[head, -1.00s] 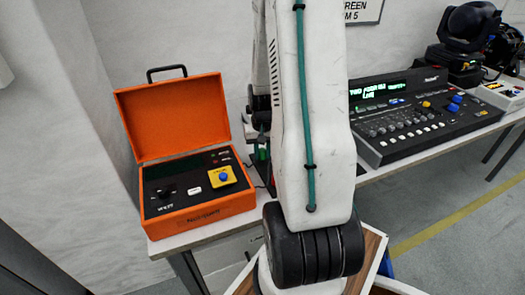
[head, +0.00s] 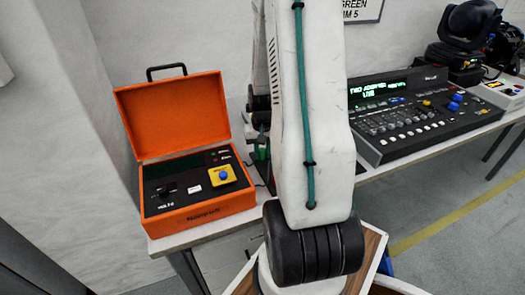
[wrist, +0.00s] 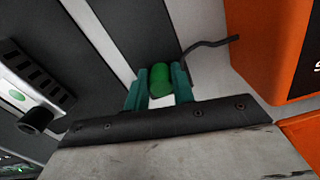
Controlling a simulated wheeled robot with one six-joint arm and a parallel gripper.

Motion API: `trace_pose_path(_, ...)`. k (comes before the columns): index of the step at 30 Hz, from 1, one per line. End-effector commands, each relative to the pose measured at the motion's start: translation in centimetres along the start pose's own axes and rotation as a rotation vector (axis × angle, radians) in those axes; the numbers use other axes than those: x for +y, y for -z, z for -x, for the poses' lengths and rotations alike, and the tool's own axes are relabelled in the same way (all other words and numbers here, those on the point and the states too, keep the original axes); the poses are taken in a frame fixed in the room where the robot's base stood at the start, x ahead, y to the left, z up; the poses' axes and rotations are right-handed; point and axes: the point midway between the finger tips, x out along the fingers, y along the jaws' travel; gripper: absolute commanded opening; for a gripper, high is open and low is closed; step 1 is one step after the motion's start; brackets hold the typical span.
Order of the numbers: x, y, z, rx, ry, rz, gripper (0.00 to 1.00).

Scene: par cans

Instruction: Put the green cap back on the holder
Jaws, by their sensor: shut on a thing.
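In the wrist view my gripper (wrist: 161,84) has two teal fingers, shut on the green cap (wrist: 159,76), a small rounded green piece. In the head view my own arm hides the gripper and most of what is around it. I cannot pick out the holder with certainty. At the left of the wrist view is a grey slotted piece (wrist: 45,77) with a round green mark and a black cylinder (wrist: 38,123) beside it; I cannot tell whether this is the holder.
An open orange case (head: 203,207) with a yellow-based blue button stands left on the table; its orange side shows right of my gripper in the wrist view. A black cable (wrist: 210,45) lies close ahead. A console (head: 425,115) stands right.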

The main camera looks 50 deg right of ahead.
Motion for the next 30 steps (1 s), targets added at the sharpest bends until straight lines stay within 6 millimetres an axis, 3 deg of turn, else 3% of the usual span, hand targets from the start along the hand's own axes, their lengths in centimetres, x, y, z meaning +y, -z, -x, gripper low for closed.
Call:
trace_pose_path(3, 0.0, 0.0, -0.2, -0.001, 0.000, 0.000, 0.00)
trace_pose_path(4, 0.0, 0.0, -0.2, 0.000, 0.000, 0.000, 0.30)
trace_pose_path(6, 0.0, 0.0, -0.2, 0.000, 0.000, 0.000, 0.49)
trace_pose_path(17, 0.0, 0.1, 0.4, 0.003, 0.000, 0.000, 0.50)
trace_pose_path(30, 0.0, 0.1, 6.9, 0.003, 0.000, 0.000, 0.50)
